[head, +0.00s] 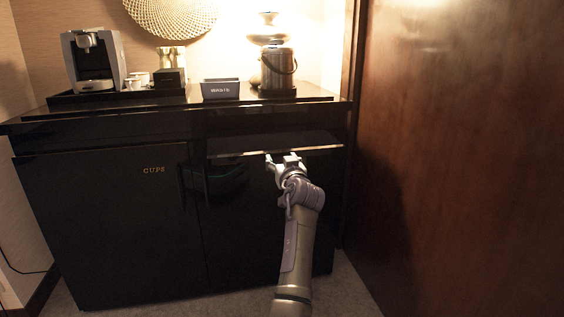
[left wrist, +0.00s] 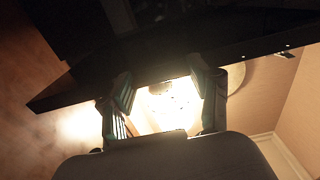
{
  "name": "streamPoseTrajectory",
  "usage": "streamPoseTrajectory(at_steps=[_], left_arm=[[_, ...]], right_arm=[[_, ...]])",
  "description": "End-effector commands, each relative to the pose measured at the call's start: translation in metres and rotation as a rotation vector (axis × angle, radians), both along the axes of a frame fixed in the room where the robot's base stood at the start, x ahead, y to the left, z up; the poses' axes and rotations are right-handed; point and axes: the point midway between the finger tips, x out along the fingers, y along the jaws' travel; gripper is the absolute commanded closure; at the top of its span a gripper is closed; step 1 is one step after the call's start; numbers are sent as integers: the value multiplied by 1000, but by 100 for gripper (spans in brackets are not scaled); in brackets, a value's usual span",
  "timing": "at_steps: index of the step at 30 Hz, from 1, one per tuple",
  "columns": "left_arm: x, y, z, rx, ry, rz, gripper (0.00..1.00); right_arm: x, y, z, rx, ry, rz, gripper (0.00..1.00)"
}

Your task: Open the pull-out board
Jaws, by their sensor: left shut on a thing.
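The pull-out board (head: 235,143) is a dark panel below the right part of the cabinet top, with a pale lit front edge. It stands out from the cabinet front, and its upper face shows. My left gripper (head: 282,161) is at the board's front edge, right of its middle, and is shut on it. In the left wrist view the two fingers (left wrist: 165,92) meet the edge of a dark panel (left wrist: 75,90), with bright light behind. The exact contact is too dark to see. My right gripper is not in view.
The dark cabinet has a door marked CUPS (head: 115,215) at left. On its top stand a coffee machine (head: 93,60), a labelled box (head: 220,90) and an ice bucket (head: 278,69). A brown wooden panel (head: 460,150) closes off the right side. Carpet is clear in front.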

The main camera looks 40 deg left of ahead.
Motion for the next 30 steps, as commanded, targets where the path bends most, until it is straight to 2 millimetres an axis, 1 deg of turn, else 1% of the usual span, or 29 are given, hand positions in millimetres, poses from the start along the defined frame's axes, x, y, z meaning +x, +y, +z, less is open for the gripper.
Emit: streamPoseTrajectory(at_steps=[4,5,6,9,17,20,23,30], left_arm=[[0,0,1,2,-3,-1,100],[0,0,1,2,-3,-1,33],[0,0,1,2,-3,-1,26],[0,0,1,2,-3,-1,12],[0,0,0,1,-2,0,12],[-2,-3,0,0,-1,-1,12],[-9,-13,0,0,-3,-3,12],[-36,-43,0,-1,-2,-2,12]], right_arm=[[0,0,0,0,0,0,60],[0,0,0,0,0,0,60],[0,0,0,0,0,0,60],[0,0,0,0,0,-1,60],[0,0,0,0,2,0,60],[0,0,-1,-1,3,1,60],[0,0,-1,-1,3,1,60],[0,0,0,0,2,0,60]])
